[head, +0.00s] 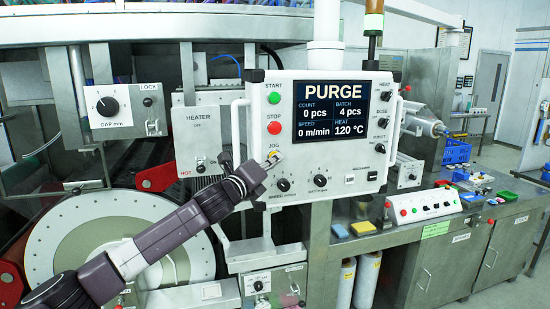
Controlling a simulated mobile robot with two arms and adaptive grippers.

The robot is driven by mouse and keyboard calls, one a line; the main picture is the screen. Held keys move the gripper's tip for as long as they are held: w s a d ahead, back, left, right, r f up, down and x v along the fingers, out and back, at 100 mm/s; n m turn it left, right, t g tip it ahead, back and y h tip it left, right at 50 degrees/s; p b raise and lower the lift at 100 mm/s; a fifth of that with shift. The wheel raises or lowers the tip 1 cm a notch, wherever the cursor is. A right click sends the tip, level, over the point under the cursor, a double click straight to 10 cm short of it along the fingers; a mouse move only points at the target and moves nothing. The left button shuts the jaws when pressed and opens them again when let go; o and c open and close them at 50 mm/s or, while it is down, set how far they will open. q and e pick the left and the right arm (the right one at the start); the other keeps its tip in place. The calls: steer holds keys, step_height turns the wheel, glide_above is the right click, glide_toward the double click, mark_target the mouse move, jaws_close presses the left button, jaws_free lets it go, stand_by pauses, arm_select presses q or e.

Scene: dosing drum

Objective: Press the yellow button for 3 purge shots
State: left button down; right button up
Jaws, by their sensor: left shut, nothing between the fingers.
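The control panel (338,190) stands upright in the middle of the head view. Its screen (332,111) reads PURGE, count 0 pcs, batch 4 pcs, speed 0 m/min, heat 120 °C. The yellow button (273,153), labelled JOG, sits on the panel's left side below the green START button (274,97) and red STOP button (274,127). My left gripper (276,158) is shut and empty, with its tips at the yellow button, partly covering it. I cannot tell whether they touch it. My right gripper is not in view.
Black knobs (283,184) sit just below the yellow button, and a white handle (240,130) runs along the panel's left edge. A HEATER box (201,135) stands to the left. The large pale drum (75,250) lies behind my left arm.

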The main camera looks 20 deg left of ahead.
arm_select(q)
steer(key=shift+s+d, duration=0.3)
steer(key=shift+s, duration=0.35)
steer(key=shift+d+f, duration=0.1)
steer(key=s+d, duration=0.1)
steer(key=s, duration=0.1)
steer(key=s+d, duration=0.1)
steer(key=s, duration=0.1)
steer(key=shift+d, duration=0.35)
stand_by(0.3)
